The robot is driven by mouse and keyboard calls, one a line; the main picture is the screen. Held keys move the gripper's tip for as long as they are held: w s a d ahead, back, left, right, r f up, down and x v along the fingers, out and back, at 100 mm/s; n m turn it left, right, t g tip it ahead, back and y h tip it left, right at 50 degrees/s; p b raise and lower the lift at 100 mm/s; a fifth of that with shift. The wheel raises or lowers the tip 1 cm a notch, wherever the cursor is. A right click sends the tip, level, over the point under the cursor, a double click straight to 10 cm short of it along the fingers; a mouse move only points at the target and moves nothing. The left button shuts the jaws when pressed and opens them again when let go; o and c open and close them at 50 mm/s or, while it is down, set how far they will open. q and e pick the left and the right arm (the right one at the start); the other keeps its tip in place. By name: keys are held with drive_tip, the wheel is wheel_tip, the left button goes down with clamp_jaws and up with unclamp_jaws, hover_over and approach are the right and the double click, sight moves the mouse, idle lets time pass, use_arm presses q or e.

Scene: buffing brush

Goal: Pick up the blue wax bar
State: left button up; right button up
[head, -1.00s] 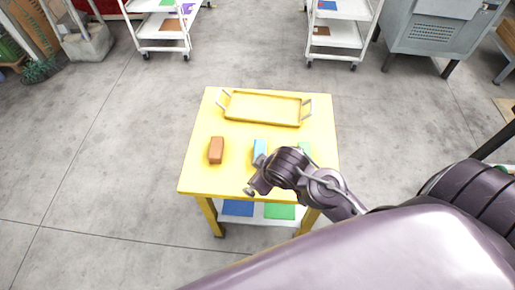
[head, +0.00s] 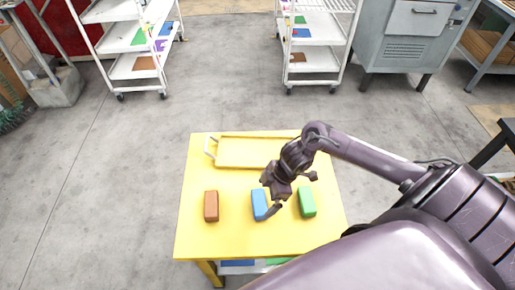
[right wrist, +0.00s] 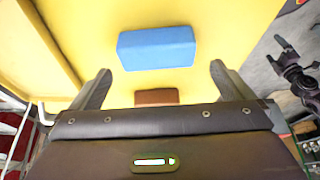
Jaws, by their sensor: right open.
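The blue wax bar (head: 258,204) lies on the yellow table (head: 235,238), between a brown bar and a green bar. In the right wrist view the blue bar (right wrist: 158,48) is a plain block beyond the fingertips, roughly centred between them. My right gripper (head: 273,200) is open and empty, close above the blue bar and partly covering its right side in the head view. Its two spread fingers (right wrist: 160,68) show in the right wrist view. A dark arm end, apparently my left gripper (right wrist: 287,55), shows small at the right there; its jaws are unclear.
The brown bar (head: 211,206) lies left of the blue bar and the green bar (head: 307,202) lies right. A yellow tray (head: 232,152) with handles sits at the table's back, partly hidden by my arm. White shelf carts (head: 133,66) and a grey cabinet (head: 412,45) stand beyond.

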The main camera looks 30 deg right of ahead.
sight(259, 201)
drive_tip(key=shift+x, duration=1.1)
drive_tip(key=x, duration=0.2)
drive_tip(key=shift+w+f, duration=0.3)
drive_tip(key=shift+a+f, duration=0.15)
drive_tip(key=shift+f, duration=0.2)
drive_tip(key=c, duration=0.7)
use_arm(q)
drive_tip(key=shift+s+r, duration=0.15)
drive_tip(key=shift+s, duration=0.25)
use_arm(e)
drive_tip(key=shift+c, duration=0.5)
drive_tip(key=shift+r, duration=0.1)
